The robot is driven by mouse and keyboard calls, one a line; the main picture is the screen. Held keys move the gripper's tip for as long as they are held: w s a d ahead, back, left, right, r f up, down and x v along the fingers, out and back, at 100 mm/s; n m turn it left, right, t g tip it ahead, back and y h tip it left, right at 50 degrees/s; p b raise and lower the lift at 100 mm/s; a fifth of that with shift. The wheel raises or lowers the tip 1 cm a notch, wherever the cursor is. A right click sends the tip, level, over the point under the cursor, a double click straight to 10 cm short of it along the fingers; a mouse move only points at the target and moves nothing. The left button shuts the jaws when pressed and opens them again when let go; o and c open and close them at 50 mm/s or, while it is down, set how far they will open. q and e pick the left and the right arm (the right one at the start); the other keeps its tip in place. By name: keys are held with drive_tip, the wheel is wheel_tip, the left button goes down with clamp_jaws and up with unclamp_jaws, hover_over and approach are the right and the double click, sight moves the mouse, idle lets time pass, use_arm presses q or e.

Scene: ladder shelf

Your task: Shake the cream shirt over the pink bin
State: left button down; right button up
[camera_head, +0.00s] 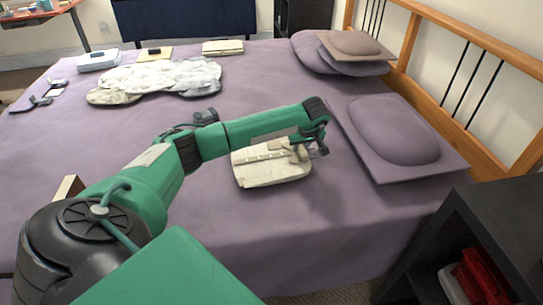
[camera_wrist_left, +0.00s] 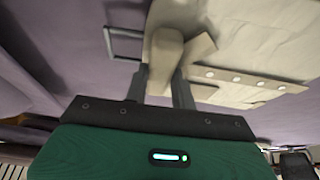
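The cream shirt (camera_head: 262,172) is folded flat, with a row of buttons, at the middle of the bed. It looks on or just above the purple cover; I cannot tell which. My left gripper (camera_head: 315,147) is at the shirt's right far edge. In the left wrist view, a bunched fold of the cream shirt (camera_wrist_left: 200,55) sits between the two fingers of my left gripper (camera_wrist_left: 165,75), which appear closed on it. I do not see a pink bin in either view. My right gripper is not in view.
The purple bed (camera_head: 260,235) fills the middle. A pale rumpled cloth (camera_head: 165,76) lies at the back left. A purple pillow (camera_head: 395,130) is to the right, before the wooden headboard (camera_head: 480,47). A black shelf unit (camera_head: 500,215) with red things (camera_head: 482,278) stands front right.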

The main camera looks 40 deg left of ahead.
use_arm(q)
drive_tip(key=shift+r+p, duration=0.5)
drive_tip(key=shift+r, duration=0.15)
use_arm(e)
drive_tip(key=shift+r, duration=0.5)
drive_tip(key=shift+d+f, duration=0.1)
